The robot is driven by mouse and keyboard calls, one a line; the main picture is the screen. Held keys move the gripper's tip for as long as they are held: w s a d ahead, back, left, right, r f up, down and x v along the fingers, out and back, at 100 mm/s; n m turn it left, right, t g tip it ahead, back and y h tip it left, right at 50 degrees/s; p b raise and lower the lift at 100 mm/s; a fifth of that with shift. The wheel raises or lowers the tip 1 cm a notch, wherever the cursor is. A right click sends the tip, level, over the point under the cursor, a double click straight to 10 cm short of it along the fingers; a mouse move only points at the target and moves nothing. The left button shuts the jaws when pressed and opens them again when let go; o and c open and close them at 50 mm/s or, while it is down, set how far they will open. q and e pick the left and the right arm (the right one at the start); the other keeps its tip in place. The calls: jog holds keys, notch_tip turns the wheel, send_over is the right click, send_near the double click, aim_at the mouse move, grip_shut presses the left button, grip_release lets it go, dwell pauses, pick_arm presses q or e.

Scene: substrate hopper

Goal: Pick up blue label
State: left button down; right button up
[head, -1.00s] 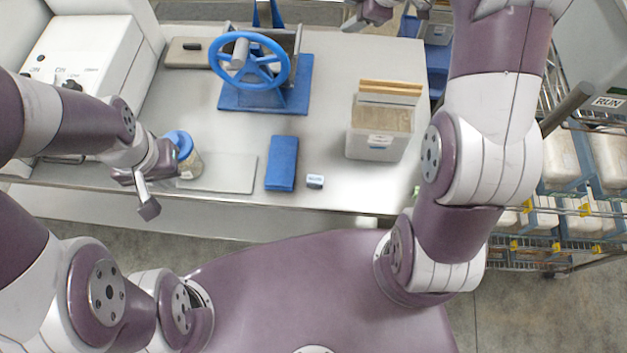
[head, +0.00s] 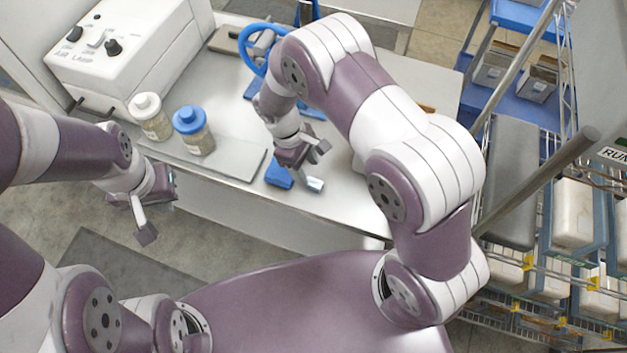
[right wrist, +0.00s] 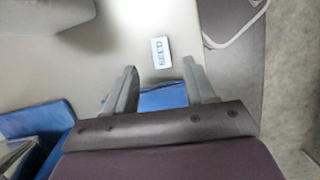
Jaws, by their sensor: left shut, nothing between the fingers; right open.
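The blue label (head: 315,185) is a small pale tag with a blue edge on the bench near its front edge. In the right wrist view the label (right wrist: 161,51) lies flat with blue lettering, beyond the fingertips. My right gripper (head: 312,158) is open and above the bench just behind the label in the head view. In the right wrist view my right gripper (right wrist: 162,78) has empty fingers on either side of a blue pad (right wrist: 163,97). My left gripper (head: 143,225) is shut and empty off the bench's front left side.
Two jars, one white-lidded (head: 149,117) and one blue-lidded (head: 193,130), stand on the bench at the left. The blue handwheel (head: 249,58) is partly behind my right arm. A wire rack with bins (head: 575,215) stands at the right.

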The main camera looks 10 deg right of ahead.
aim_at(313, 182)
jog(key=p+x, duration=0.2)
jog(key=x, duration=0.3)
jog(key=shift+s, duration=0.2)
jog(key=shift+d+f, duration=0.1)
jog(key=shift+f, duration=0.15)
grip_shut()
jog(key=shift+r, duration=0.1)
